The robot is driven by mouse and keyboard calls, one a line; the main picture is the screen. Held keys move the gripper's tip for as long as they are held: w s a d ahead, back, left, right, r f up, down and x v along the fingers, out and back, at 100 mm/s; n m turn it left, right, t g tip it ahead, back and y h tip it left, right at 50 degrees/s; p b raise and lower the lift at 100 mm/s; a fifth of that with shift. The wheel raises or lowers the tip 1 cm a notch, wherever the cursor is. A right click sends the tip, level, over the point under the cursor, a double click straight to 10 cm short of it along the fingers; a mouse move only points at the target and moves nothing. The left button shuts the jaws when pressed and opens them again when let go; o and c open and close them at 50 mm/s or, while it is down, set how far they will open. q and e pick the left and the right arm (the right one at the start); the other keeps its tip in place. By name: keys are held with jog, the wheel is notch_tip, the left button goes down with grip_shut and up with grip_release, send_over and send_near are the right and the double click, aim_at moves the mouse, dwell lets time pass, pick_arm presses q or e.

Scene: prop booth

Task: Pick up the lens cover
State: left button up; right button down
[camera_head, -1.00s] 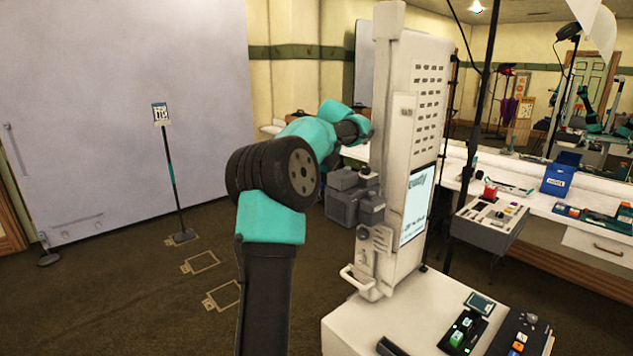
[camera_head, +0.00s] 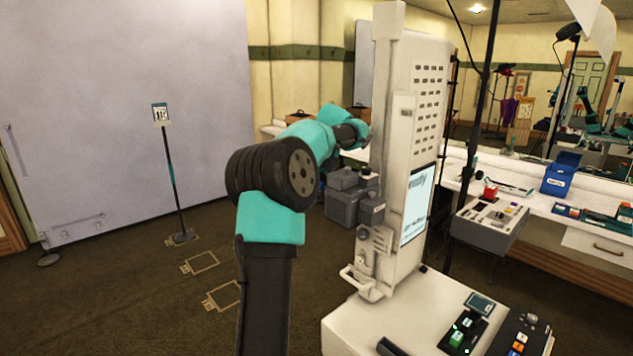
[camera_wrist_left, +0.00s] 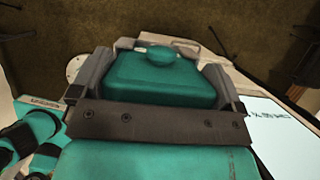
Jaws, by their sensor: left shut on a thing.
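My left gripper (camera_wrist_left: 158,80) shows in the left wrist view. Its two grey fingers stand on either side of a teal block with a rounded knob on top, which appears to be the lens cover (camera_wrist_left: 160,85). The fingers are shut on it. In the head view my left arm reaches away toward a white column, and its gripper end is hidden behind that column, so the lens cover cannot be made out there. My right gripper is in neither view.
The white column (camera_head: 425,110) with a lit screen (camera_head: 416,205) stands right of my left arm. A white counter (camera_head: 590,195) holds a blue bin (camera_head: 560,175) and small items at the right. Open carpet (camera_head: 130,270) lies at the left, with a sign stand (camera_head: 170,165).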

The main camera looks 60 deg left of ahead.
pick_arm(q)
jog(key=shift+r, duration=0.15)
jog(key=shift+r, duration=3.4)
jog(key=s+d, duration=0.3)
jog(key=s, duration=1.4)
jog(key=shift+s, duration=0.35)
jog(key=shift+f, duration=0.15)
